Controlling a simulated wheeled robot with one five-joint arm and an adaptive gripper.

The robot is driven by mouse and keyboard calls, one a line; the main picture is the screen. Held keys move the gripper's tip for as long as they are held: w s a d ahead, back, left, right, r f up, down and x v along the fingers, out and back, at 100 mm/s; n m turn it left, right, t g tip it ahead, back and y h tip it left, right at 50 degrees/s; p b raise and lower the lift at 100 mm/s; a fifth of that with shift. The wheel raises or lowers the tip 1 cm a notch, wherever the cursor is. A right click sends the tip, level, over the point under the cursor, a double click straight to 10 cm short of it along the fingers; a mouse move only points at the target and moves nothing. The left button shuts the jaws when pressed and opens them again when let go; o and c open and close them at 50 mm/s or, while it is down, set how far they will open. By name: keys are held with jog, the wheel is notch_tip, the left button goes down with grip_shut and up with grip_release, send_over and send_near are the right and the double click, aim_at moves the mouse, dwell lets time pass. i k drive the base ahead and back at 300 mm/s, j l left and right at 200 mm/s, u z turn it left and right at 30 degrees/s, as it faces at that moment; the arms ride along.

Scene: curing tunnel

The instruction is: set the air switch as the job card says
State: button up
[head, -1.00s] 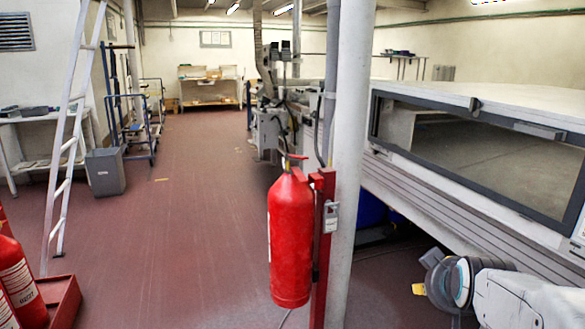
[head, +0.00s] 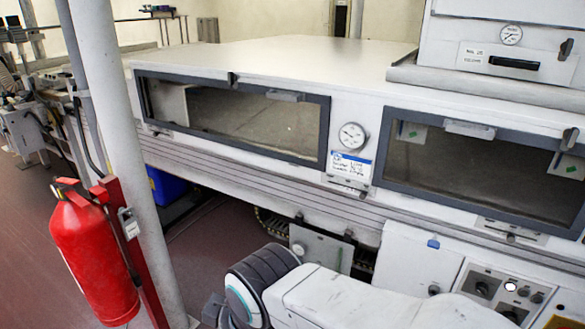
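A control panel (head: 494,303) with several dark knobs and a round white spot is at the bottom right of the head view, on the front of the long white tunnel housing (head: 290,55). I cannot tell which knob, if any, is the air switch. A small white card with a blue header (head: 350,165) is on the housing between two windows, under a round gauge (head: 352,136). Its print is too small to read, and I cannot tell whether it is the job card. My arm's links cross the bottom middle; my gripper is not clearly visible.
A red fire extinguisher (head: 93,255) hangs on a red post beside a pale column (head: 120,150) at the left. A blue bin (head: 166,187) is under the housing. An open floor strip (head: 35,240) lies at the far left. A dark drawer handle (head: 513,63) is at the top right.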

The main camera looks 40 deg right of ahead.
aim_at(480, 287)
jog(key=z, duration=3.05)
